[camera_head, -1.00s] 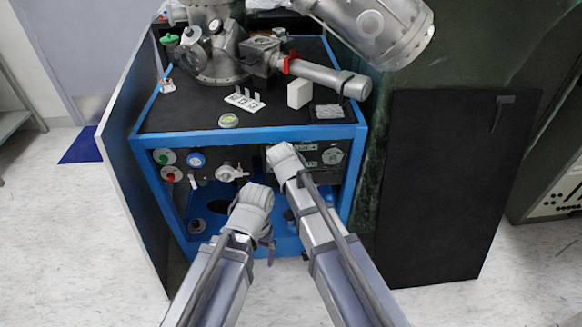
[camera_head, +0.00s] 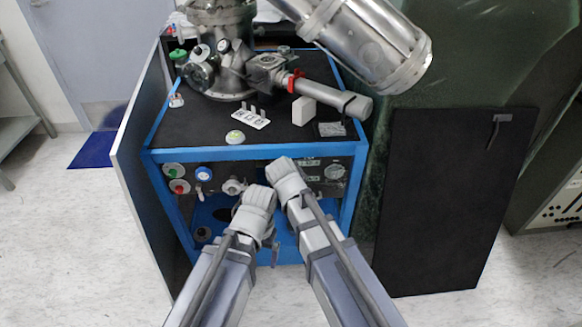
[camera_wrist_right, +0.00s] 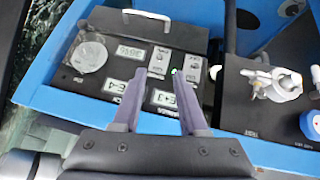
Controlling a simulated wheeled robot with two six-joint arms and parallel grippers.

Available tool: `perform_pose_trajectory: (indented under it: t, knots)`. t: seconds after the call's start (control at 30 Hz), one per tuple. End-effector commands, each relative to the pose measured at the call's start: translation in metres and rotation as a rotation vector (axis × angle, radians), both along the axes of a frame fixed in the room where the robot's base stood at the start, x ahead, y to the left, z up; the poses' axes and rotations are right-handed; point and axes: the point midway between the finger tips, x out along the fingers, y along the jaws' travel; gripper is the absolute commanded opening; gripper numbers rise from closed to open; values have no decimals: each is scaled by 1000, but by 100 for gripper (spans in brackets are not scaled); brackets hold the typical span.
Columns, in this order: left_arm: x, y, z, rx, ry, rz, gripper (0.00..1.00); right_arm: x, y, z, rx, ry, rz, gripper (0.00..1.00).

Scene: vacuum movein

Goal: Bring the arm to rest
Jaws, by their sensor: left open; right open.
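My left gripper (camera_head: 273,250) is open, in front of the blue cabinet's open lower bay, with its fingers mostly hidden behind the wrist. My right wrist is in front of the dark control panel (camera_head: 265,180); its fingers are hidden in the head view. In the right wrist view my right gripper (camera_wrist_right: 160,90) is open and empty, its two dark fingers apart over the front of an instrument panel (camera_wrist_right: 120,60) with displays and a round knob. I cannot tell whether the fingertips touch the panel.
The cabinet top (camera_head: 190,125) carries a steel vacuum chamber (camera_head: 222,50), a white block (camera_head: 303,111) and small parts. The blue cabinet frame (camera_head: 350,190) stands close around both grippers. A dark panel (camera_head: 440,200) stands at the right.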

Motion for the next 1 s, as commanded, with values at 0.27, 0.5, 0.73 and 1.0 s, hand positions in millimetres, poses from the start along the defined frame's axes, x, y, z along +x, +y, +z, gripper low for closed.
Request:
perform_pose_trajectory:
  t: [0.27,0.5,0.73,1.0]
  knots:
    - [0,0,0,0,0,0,96,-12,-19,-7,2,50,-21,42]
    - [0,0,0,0,0,0,96,-74,-82,-34,40,294,-71,42]
    - [0,0,0,0,0,0,96,-133,-115,-47,116,495,-64,42]
    - [0,0,22,0,0,0,96,-170,-116,-29,166,618,-14,42]
